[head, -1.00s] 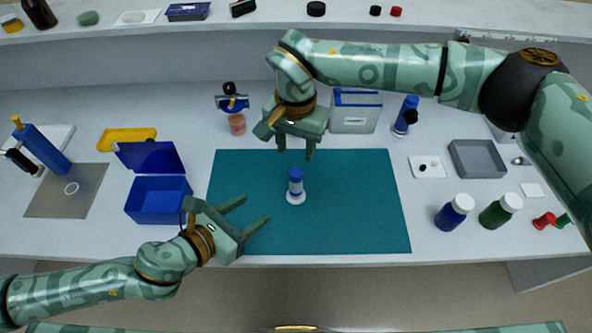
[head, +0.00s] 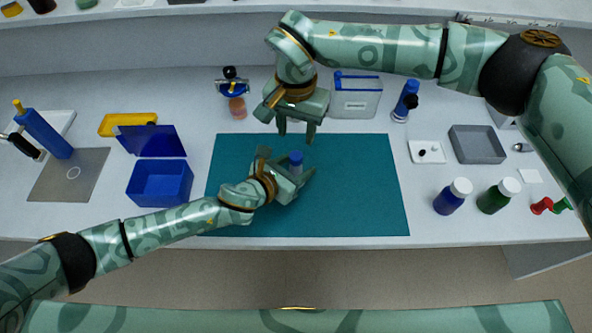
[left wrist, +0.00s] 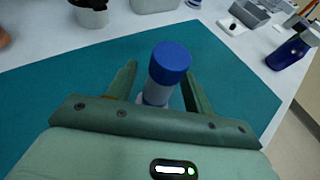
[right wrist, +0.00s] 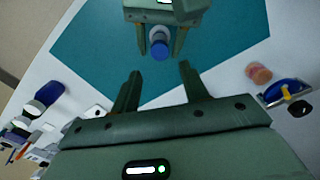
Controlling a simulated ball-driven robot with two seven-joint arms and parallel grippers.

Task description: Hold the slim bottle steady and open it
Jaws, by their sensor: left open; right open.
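The slim bottle (head: 296,166) stands upright on the teal mat (head: 350,190), with a blue cap on a pale, clear body. My left gripper (head: 308,178) is open around it, one finger on each side; in the left wrist view the bottle (left wrist: 165,75) stands between the left fingers (left wrist: 160,82). In the head view the left hand hides its lower part. My right gripper (head: 296,140) is open and empty, pointing down behind the bottle. In the right wrist view the bottle's blue cap (right wrist: 160,50) lies beyond the right fingertips (right wrist: 160,70), apart from them.
A blue open box (head: 160,183) stands left of the mat. A white container (head: 356,98) and an orange-pink jar (head: 237,107) stand behind it. A blue bottle (head: 453,196), a green bottle (head: 498,195) and a grey tray (head: 477,144) are at the right. The mat's right half is clear.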

